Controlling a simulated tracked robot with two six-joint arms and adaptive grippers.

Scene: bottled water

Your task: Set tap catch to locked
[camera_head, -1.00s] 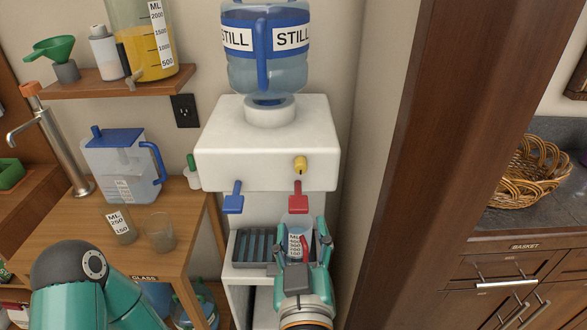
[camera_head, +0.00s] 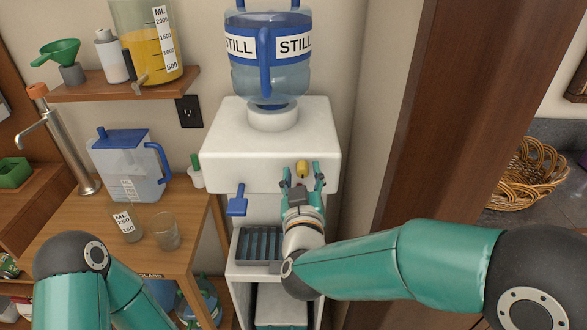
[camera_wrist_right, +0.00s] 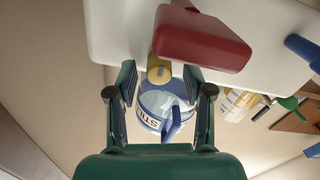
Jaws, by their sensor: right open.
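The yellow tap catch (camera_head: 302,168) sits on the front of the white water dispenser (camera_head: 270,150), above the red tap. In the right wrist view the yellow catch (camera_wrist_right: 159,71) shows between the spread fingertips of my right gripper (camera_wrist_right: 160,76). My right gripper (camera_head: 303,182) is open, its fingers on both sides of the catch; I cannot tell whether they touch it. The red tap lever (camera_wrist_right: 201,40) is close by in the wrist view, but in the head view my gripper hides it. My left arm shows at lower left, its gripper out of view.
A blue tap (camera_head: 237,201) hangs left of the gripper. A large STILL water bottle (camera_head: 268,60) stands on top. A slatted drip tray (camera_head: 260,245) lies below. A wooden table (camera_head: 190,215) with glasses is left; a dark wooden post (camera_head: 440,110) is right.

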